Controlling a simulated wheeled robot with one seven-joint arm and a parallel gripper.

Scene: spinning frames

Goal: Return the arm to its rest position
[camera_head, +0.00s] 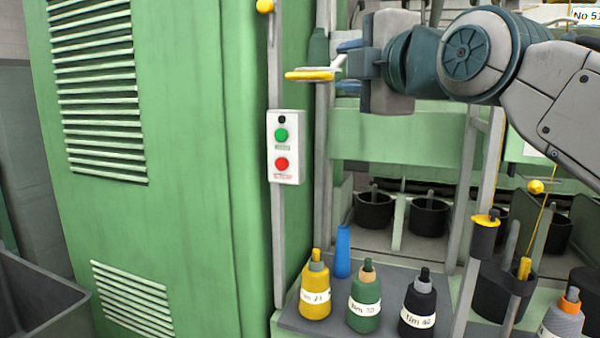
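My gripper (312,73) is in the upper middle of the head view, at the end of my arm, which comes in from the upper right. It points left, level, in front of the green frame and above the control box.
A green cabinet (190,200) fills the left. A control box (285,147) with green and red buttons is on a grey post. Yellow (315,292), green (365,299) and black (417,305) bobbins and a blue cone (342,252) stand on a grey shelf. A dark bin (40,300) is lower left.

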